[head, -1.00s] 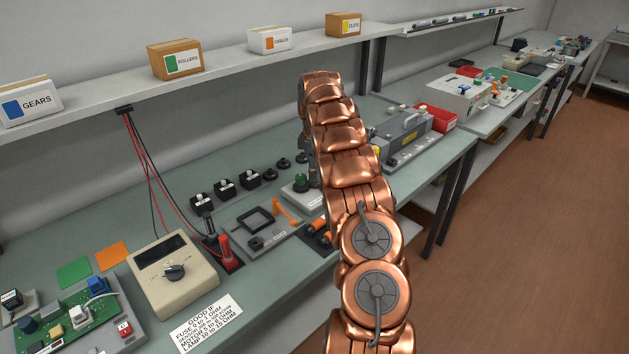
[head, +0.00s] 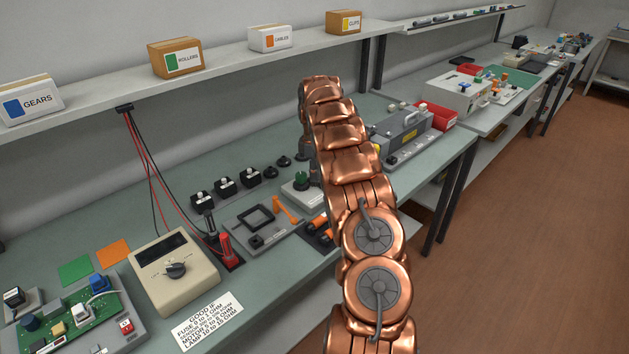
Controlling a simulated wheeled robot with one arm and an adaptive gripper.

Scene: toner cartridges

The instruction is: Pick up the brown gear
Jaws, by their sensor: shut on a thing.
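I see no brown gear in the head view. My copper-coloured arm reaches up over the bench and bends down at its far end, and it hides my gripper's jaws and whatever is between them. A white box labelled GEARS (head: 31,102) stands on the shelf at the far left.
The bench (head: 128,220) holds a beige meter (head: 174,270), a grey fixture (head: 262,226), black blocks (head: 225,187) and a circuit board tray (head: 128,328). A grey machine (head: 403,135) and a red bin (head: 438,116) stand right of my arm. The shelf (head: 115,83) runs above.

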